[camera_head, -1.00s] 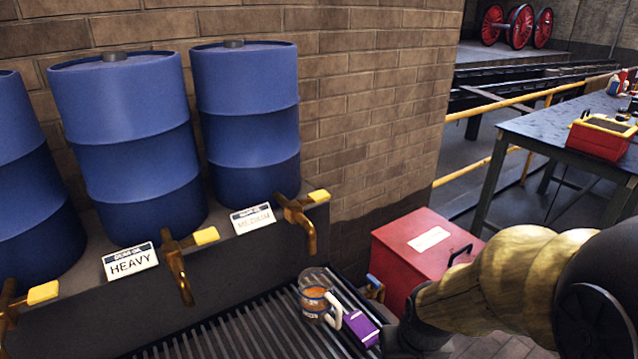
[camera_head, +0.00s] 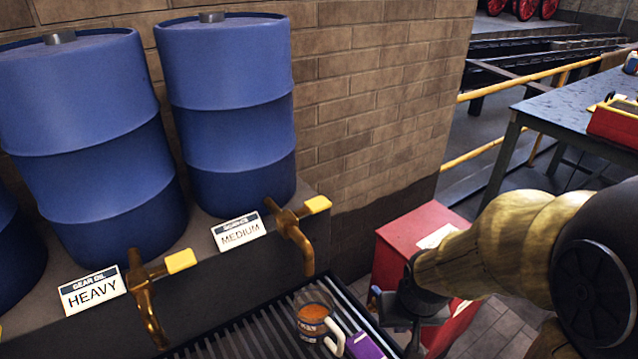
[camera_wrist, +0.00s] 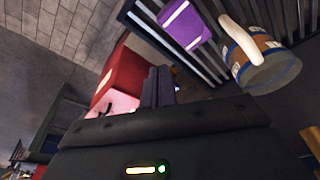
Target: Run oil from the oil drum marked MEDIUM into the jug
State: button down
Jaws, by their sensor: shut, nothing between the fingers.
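The drum marked MEDIUM (camera_head: 228,115) is blue and stands on a ledge behind its MEDIUM sign (camera_head: 239,233). Its brass tap (camera_head: 293,236) has a yellow lever (camera_head: 317,205) pointing right, and its spout points down. The clear jug (camera_head: 313,314) stands on the slatted grate, roughly below that spout; exact alignment is unclear. Its orange-brown part may be oil or marking. Its white handle points towards the front right. My gripper (camera_head: 412,343) is shut and empty, right of the jug and apart from it. The wrist view shows its closed fingers (camera_wrist: 158,86) and the jug (camera_wrist: 264,62).
A purple block (camera_head: 365,346) lies on the grate (camera_head: 245,335) beside the jug handle. The HEAVY drum (camera_head: 95,150) and its tap (camera_head: 143,290) are left. A red cabinet (camera_head: 398,240) stands behind my gripper. A workbench (camera_head: 560,125) is at the right.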

jog(key=shift+s, duration=0.1)
notch_tip(320, 180, up, 31)
jog(key=m+g+p, duration=0.3)
jog(key=m+p, duration=0.8)
jog(key=p, duration=1.5)
send_over(319, 202)
jog(key=shift+r, duration=0.1)
notch_tip(319, 202, down, 14)
jog(key=p, duration=0.4)
